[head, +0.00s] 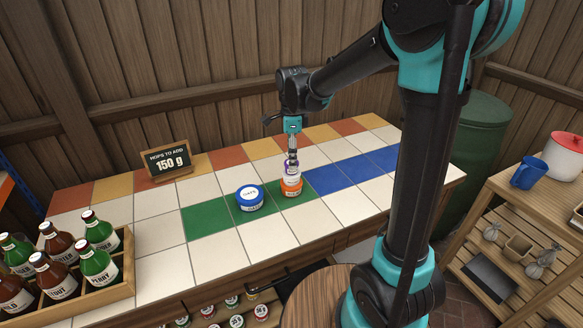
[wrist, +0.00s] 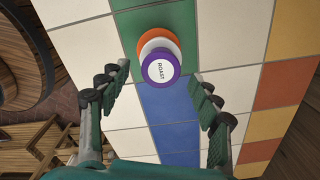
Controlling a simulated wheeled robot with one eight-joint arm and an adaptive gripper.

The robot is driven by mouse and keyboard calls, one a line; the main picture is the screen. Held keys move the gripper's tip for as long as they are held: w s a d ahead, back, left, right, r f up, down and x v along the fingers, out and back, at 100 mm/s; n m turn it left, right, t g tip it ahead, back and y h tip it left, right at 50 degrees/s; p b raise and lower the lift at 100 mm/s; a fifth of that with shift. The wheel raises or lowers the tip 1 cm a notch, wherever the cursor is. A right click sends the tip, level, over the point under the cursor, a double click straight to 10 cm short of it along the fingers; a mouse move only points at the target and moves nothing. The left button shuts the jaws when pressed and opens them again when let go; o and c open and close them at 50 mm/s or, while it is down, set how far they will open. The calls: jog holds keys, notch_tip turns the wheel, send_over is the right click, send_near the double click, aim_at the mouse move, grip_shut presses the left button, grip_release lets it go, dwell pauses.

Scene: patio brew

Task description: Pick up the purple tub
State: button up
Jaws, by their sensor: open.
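The purple tub (head: 291,171) has a purple lid with a white label and stands on top of an orange tub (head: 291,188) on the tiled counter. In the wrist view the purple tub's lid (wrist: 161,68) reads "ROAST", and part of the orange tub (wrist: 158,35) shows behind it. My gripper (head: 292,153) is right above the purple tub, pointing down. In the wrist view my gripper (wrist: 159,73) is open, with a finger on each side of the lid and a visible gap to it. Nothing is held.
A blue-lidded tub (head: 249,198) stands close left of the stack. A sign (head: 166,160) reading "150 g" stands at the back. A wooden crate (head: 122,290) of bottles is at the front left. The blue tiles (head: 350,172) to the right are clear.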

notch_tip(320, 180, down, 3)
jog(key=shift+f, duration=0.15)
jog(key=shift+a, duration=0.1)
jog(key=c, duration=1.2)
